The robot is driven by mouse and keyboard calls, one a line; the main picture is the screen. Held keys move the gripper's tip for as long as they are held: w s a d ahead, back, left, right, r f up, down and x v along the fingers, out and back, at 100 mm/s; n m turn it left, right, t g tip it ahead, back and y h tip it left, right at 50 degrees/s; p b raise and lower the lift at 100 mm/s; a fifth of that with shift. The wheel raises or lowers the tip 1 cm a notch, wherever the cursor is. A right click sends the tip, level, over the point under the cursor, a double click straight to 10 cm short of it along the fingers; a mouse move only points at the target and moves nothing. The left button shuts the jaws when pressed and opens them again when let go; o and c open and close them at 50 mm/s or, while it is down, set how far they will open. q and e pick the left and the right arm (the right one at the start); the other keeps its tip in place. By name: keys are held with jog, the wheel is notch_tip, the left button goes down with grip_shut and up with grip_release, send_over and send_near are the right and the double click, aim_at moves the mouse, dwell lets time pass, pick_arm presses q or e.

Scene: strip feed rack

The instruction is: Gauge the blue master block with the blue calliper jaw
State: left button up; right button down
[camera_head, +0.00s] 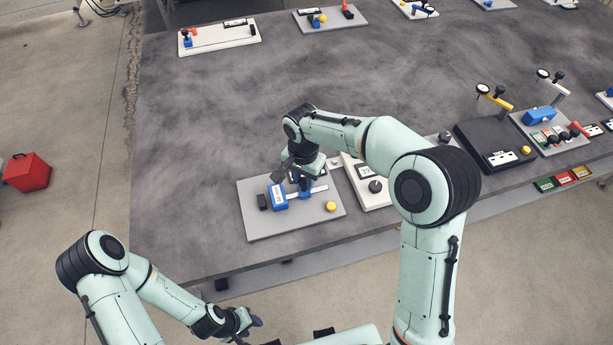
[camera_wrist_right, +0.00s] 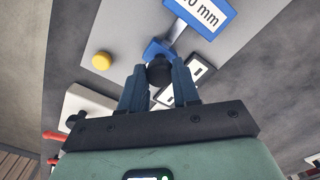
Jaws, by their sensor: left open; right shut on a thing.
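The blue master block (camera_head: 278,198), with a white label, sits on a grey board (camera_head: 260,229) beside a small black block (camera_head: 262,202). The label ends in "mm" on the block in the right wrist view (camera_wrist_right: 227,8). The blue calliper jaw (camera_head: 305,194) is on a pale beam, right of the block. It also shows in the right wrist view (camera_wrist_right: 157,48), with a gap to the block. My right gripper (camera_wrist_right: 160,76) is shut on the jaw's black knob (camera_wrist_right: 158,70). My left gripper (camera_head: 256,324) is open and empty, off the table's front edge.
A yellow button (camera_head: 331,206) is on the board's right side. A white board with a dark knob (camera_head: 375,186) stands close to the right, partly behind my right arm. Dark and grey gauge stands (camera_head: 497,140) are farther right. The table's left part is clear.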

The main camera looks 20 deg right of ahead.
jog(key=a, duration=0.5)
jog(key=shift+a, duration=0.3)
jog(key=shift+s, duration=0.1)
jog(key=c, duration=0.8)
grip_release()
jog(key=shift+r, duration=0.1)
pick_arm(q)
jog(key=shift+w+r+p, duration=0.75)
jog(key=shift+w+r, duration=0.25)
jog(key=shift+r, duration=0.05)
pick_arm(e)
notch_tip(320, 180, up, 13)
jog(key=shift+r, duration=0.15)
